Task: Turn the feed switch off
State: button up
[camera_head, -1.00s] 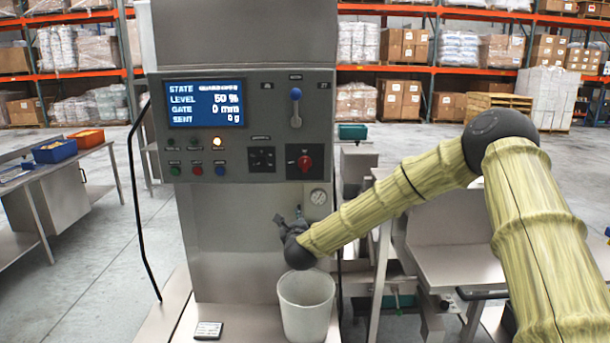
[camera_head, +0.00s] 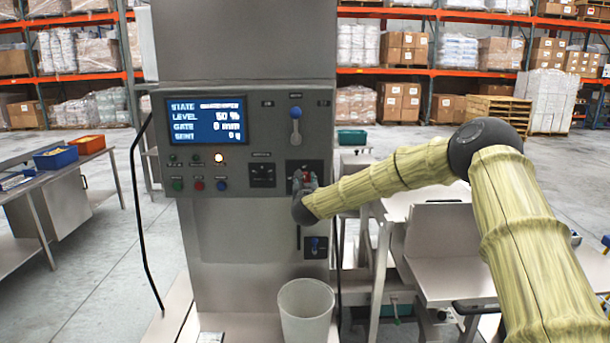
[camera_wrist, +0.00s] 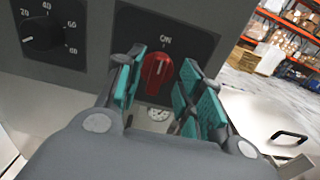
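The feed switch is a red rotary knob (camera_wrist: 156,71) on a dark plate at the lower right of the machine's grey panel (camera_head: 250,100). In the wrist view the knob stands roughly upright, with "ON" lettered above it. In the head view my gripper covers most of the knob (camera_head: 307,177). My gripper (camera_wrist: 160,84) is open, with its teal finger pads to the left and right of the knob. A gap shows between the knob and the pads; I cannot tell whether either touches. The gripper also shows in the head view (camera_head: 304,181).
A black dial (camera_wrist: 42,34) is left of the switch. A blue-tipped lever (camera_head: 295,120) is above it, and a small blue knob (camera_head: 315,244) below. The lit screen (camera_head: 205,120) is upper left. A white bucket (camera_head: 305,310) stands below. Benches (camera_head: 450,255) are at right.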

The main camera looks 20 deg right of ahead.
aim_at(305, 180)
jog(key=shift+p+x, duration=0.45)
jog(key=shift+x, duration=0.8)
grip_shut()
